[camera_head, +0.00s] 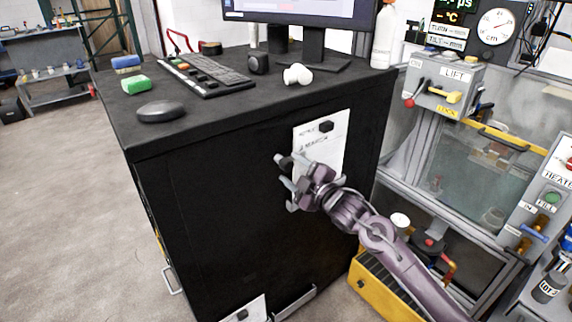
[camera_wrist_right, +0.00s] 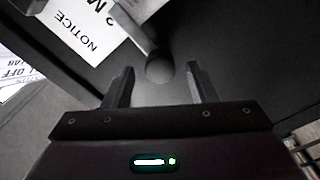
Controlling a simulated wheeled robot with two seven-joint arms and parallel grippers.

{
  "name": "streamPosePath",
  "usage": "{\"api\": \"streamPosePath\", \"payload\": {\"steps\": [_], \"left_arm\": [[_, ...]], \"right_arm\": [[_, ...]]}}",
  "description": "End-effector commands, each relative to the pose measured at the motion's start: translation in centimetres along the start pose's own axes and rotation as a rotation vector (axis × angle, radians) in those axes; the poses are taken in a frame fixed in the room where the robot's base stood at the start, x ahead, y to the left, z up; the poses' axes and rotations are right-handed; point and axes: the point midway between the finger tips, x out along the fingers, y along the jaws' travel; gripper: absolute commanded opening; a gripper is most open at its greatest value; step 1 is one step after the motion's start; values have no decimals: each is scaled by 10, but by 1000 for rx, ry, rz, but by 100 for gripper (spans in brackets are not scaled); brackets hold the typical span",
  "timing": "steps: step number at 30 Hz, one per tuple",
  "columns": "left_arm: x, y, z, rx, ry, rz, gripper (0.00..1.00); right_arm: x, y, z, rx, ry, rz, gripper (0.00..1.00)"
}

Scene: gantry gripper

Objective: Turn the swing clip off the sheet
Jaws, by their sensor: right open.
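The white sheet (camera_head: 322,148) hangs on the dark side of the cabinet, with printed text; it also shows in the right wrist view (camera_wrist_right: 88,32). In that view the swing clip (camera_wrist_right: 138,28) is a grey bar lying across part of the sheet, with a rounded end beyond the sheet's edge. My right gripper (camera_head: 287,182) is open at the sheet's lower left. In the wrist view its fingers (camera_wrist_right: 160,84) stand either side of the clip's rounded end, which lies ahead of them; contact cannot be told. My left gripper is out of view.
A small black block (camera_head: 326,126) sits on the sheet's upper part. The cabinet top (camera_head: 215,112) holds a keyboard (camera_head: 205,72), a monitor and small items. A second sheet (camera_head: 246,310) is low on the cabinet. A lift machine (camera_head: 450,85) and a yellow crate (camera_head: 372,290) stand at right.

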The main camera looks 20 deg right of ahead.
Motion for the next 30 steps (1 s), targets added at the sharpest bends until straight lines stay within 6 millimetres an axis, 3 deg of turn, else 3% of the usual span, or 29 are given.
{"api": "streamPosePath", "payload": {"steps": [6,16,28,30], "left_arm": [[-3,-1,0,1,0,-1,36],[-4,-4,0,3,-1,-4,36],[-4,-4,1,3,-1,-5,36],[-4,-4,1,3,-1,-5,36]], "right_arm": [[24,0,0,1,0,0,52],[28,0,0,1,0,0,52],[28,0,0,1,0,0,1],[28,0,0,1,-1,0,0]]}}
